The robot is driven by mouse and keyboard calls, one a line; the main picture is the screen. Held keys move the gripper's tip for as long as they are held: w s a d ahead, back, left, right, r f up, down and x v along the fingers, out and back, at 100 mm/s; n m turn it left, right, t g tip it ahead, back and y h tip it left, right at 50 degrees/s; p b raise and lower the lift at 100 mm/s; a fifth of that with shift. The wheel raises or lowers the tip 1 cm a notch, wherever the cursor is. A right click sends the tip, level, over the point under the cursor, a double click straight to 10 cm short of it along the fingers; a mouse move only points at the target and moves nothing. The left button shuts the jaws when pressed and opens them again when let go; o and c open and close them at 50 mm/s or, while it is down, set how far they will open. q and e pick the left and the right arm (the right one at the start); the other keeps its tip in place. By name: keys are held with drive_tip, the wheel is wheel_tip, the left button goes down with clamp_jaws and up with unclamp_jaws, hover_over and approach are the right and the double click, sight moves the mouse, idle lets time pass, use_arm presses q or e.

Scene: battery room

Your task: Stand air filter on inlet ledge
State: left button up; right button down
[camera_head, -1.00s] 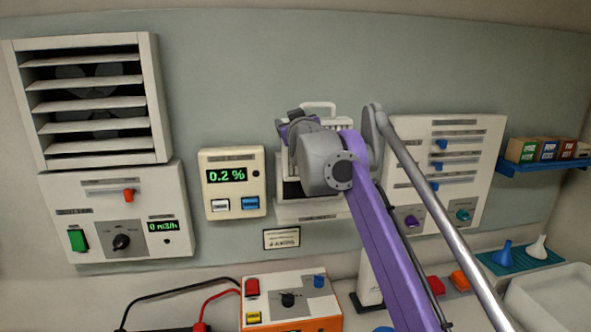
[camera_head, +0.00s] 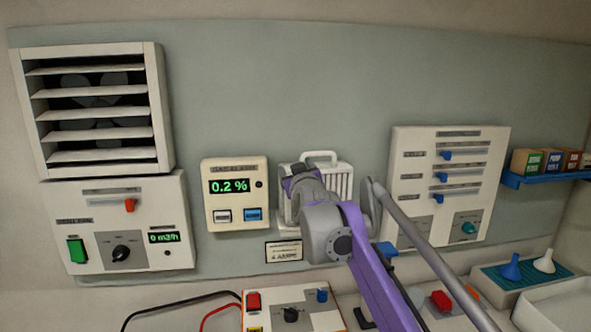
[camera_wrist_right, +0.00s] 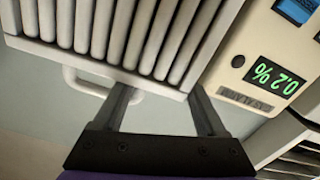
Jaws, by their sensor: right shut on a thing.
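The air filter (camera_head: 341,183), a white pleated panel with a loop handle on top, stands roughly upright against the wall panel in the head view. My right gripper (camera_head: 301,178) is on it, and its arm hides the filter's lower middle. In the right wrist view the filter's pleats (camera_wrist_right: 110,30) and frame fill the top, with the handle beside one finger. My right gripper (camera_wrist_right: 165,95) is shut on the filter at the frame edge. The inlet and its ledge are hidden behind filter and arm; I cannot tell whether the filter touches the ledge. My left gripper is out of view.
A meter reading 0.2 % (camera_head: 235,192) is close left of the filter. A slider panel (camera_head: 408,150) is to the right. A louvred fan (camera_head: 95,105) and its control box (camera_head: 115,220) are at left. An instrument with cables (camera_head: 290,305) is below.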

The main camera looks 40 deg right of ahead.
drive_tip(key=shift+c, duration=1.8)
unclamp_jaws()
drive_tip(key=shift+f, duration=0.15)
drive_tip(key=o, duration=0.4)
drive_tip(key=shift+s, duration=0.1)
drive_tip(key=shift+c, duration=0.2)
drive_tip(key=shift+r, duration=0.2)
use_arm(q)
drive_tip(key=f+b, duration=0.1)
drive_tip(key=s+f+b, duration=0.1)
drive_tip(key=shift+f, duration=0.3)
use_arm(e)
drive_tip(key=v, duration=1.2)
